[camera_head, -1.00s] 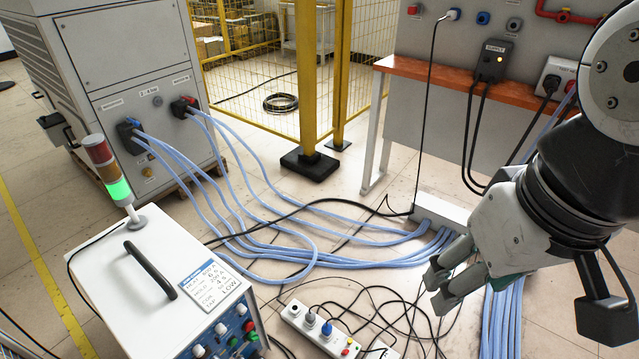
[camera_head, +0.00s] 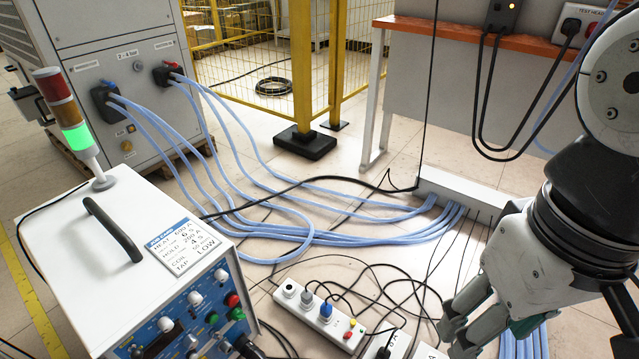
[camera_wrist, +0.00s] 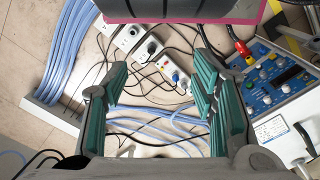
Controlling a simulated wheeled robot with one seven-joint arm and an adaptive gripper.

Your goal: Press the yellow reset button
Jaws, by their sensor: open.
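My gripper (camera_head: 466,326) is open and empty, pointing down above the floor at lower right. In the wrist view its two green-padded fingers stand wide apart, with the gap (camera_wrist: 160,82) over floor cables and a socket strip. A white socket strip (camera_head: 318,316) lies on the floor left of my gripper, apart from it. Its right end carries small red, yellow and green parts; the small yellow part (camera_head: 352,322) may be a button. A tiny yellow spot (camera_head: 130,129) also shows low on the grey cabinet. I cannot tell which is the reset button.
The white heater box (camera_head: 80,232) with a blue knob panel stands at lower left, topped by a signal tower (camera_head: 70,120) lit green. Blue hoses (camera_head: 300,232) and black cables cross the floor. A bench (camera_head: 470,37) stands at back right. A yellow fence stands behind.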

